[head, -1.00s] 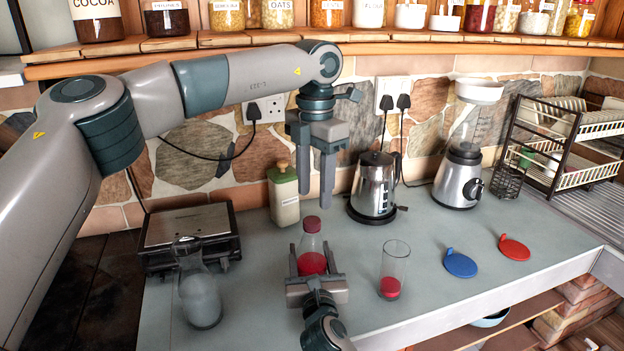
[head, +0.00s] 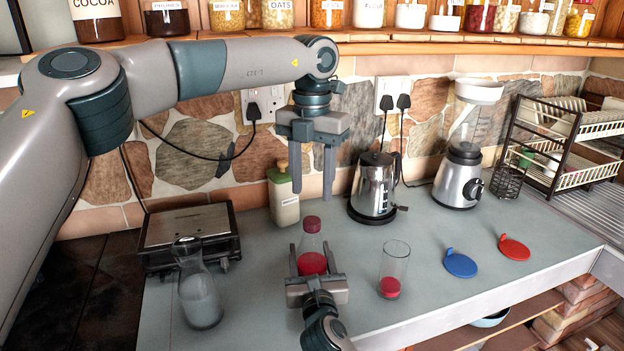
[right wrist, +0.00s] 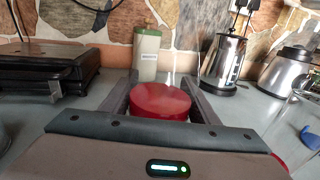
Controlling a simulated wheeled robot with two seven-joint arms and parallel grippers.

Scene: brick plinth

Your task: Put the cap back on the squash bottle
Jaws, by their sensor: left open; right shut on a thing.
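The squash bottle (head: 312,262) is clear with red squash in its lower part and stands upright on the counter. A red cap (head: 312,224) sits at the top of its neck; I cannot tell how tightly it is seated. My right gripper (head: 314,276) is shut around the lower part of the bottle. In the right wrist view the red squash in the bottle (right wrist: 160,101) shows between the fingers. My left gripper (head: 313,193) is open and empty, pointing down above the cap, with a gap between its fingertips and the cap.
A glass (head: 394,270) with some red drink stands right of the bottle. A blue disc (head: 460,264) and a red disc (head: 514,248) lie farther right. A carafe (head: 199,295) and a grill (head: 188,236) are at left. A green-topped container (head: 284,200) and a kettle (head: 375,187) stand behind.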

